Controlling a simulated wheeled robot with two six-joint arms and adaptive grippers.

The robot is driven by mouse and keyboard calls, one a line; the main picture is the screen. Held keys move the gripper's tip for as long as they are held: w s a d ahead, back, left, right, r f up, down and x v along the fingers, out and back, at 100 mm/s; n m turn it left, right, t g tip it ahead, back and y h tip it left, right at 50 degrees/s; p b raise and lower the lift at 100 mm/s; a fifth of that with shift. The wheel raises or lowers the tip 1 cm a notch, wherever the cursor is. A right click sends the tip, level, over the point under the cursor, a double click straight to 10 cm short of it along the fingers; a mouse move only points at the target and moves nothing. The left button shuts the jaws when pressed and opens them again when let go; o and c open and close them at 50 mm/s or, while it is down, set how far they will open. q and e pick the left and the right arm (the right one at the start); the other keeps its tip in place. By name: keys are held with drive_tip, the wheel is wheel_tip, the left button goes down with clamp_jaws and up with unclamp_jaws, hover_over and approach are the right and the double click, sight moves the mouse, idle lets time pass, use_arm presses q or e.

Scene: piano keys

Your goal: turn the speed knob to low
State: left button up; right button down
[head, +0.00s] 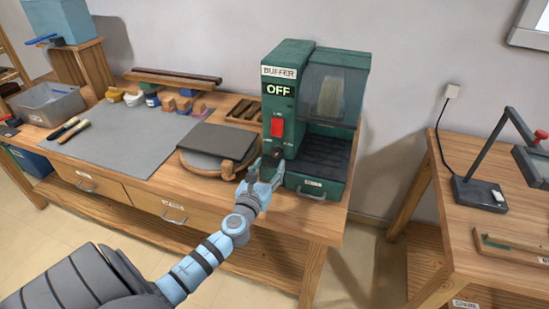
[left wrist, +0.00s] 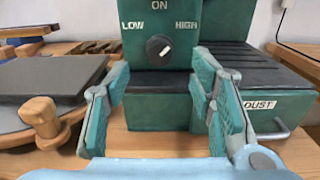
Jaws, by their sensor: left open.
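The green buffer machine (head: 287,60) stands on the workbench, with a sign reading OFF and a red switch (head: 277,127). Its round black speed knob (left wrist: 158,49) sits between the labels LOW and HIGH in the left wrist view. A white mark on the knob runs at a slant; I cannot tell surely which end is the pointer. My left gripper (head: 267,169) is open in front of the machine's lower front. In the left wrist view its fingers (left wrist: 160,78) stand apart, either side of and below the knob, with nothing between them.
A round board with a dark slab (head: 218,142) and a wooden knob lies left of the gripper. A drawer marked DUST (left wrist: 262,105) is at right. A grey mat (head: 130,150) covers the bench's left. A second table (head: 500,235) with a lamp stands at right.

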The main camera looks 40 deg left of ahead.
sight(275, 155)
use_arm(q)
drive_tip(key=x, duration=0.5)
drive_tip(key=shift+f+b, duration=0.15)
drive_tip(key=shift+b, duration=0.25)
drive_tip(key=shift+w+a, duration=0.1)
drive_tip(key=shift+w, duration=0.15)
drive_tip(key=shift+c, duration=0.2)
drive_tip(key=c, duration=1.1)
